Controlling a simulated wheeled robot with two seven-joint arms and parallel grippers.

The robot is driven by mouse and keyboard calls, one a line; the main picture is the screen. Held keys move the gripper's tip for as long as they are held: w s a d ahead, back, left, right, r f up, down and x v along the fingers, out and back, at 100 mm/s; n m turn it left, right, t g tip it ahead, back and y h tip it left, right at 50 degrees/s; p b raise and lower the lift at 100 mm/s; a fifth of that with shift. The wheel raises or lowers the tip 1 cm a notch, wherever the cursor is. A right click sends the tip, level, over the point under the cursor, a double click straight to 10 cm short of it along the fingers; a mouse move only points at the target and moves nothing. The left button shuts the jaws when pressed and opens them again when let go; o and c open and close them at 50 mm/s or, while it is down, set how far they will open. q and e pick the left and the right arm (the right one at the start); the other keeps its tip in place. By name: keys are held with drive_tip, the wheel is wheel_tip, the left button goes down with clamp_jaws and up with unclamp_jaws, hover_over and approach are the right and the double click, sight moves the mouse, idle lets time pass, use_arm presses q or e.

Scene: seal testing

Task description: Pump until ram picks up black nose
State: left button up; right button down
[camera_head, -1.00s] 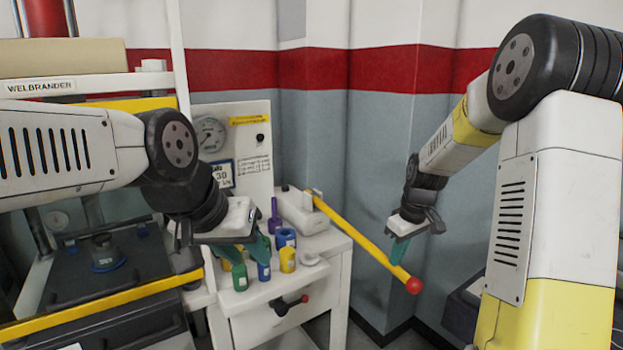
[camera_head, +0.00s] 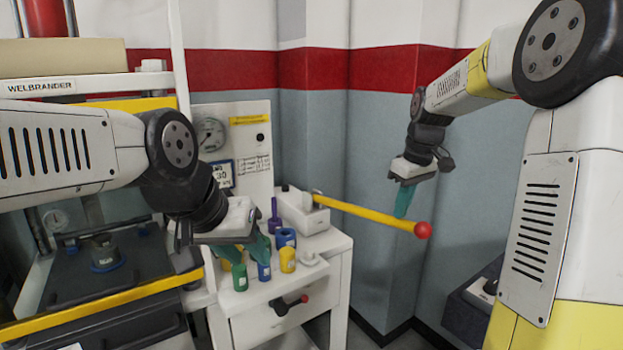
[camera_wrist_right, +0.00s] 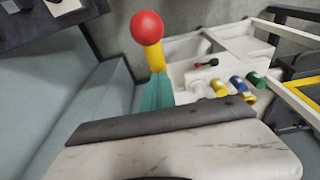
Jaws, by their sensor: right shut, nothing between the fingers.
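The yellow pump handle (camera_head: 365,211) with a red ball end (camera_head: 422,230) runs from the white pump block (camera_head: 300,212) on the cabinet, sloping slightly down to the right. My right gripper (camera_head: 403,205) is shut and empty, its teal fingertips at the handle close to the ball. In the right wrist view the fingers (camera_wrist_right: 157,94) meet the handle just below the ball (camera_wrist_right: 147,27); I cannot tell if they touch. A dark nose piece (camera_head: 104,248) stands on the press bed at left; the ram's lower end is hidden. My left gripper (camera_head: 250,250) is open over the cabinet.
Green (camera_head: 240,277), blue (camera_head: 264,270) and yellow (camera_head: 288,259) cylinders and a purple part (camera_head: 275,217) stand on the cabinet top. A pressure gauge (camera_head: 210,134) is on the panel behind. Open space lies right of the cabinet.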

wheel_tip(320, 180, down, 9)
drive_tip(key=shift+s+d+f, duration=0.15)
idle(2.6)
wheel_tip(320, 180, up, 10)
drive_tip(key=shift+f, duration=0.2)
drive_tip(key=s+r, duration=0.1)
drive_tip(key=r, duration=0.1)
drive_tip(key=s+d+r, duration=0.1)
drive_tip(key=r, duration=0.1)
drive_tip(key=s+d+r, duration=0.1)
drive_tip(key=r, duration=0.2)
drive_tip(key=shift+d, duration=0.1)
drive_tip(key=shift+w, duration=0.1)
idle(1.1)
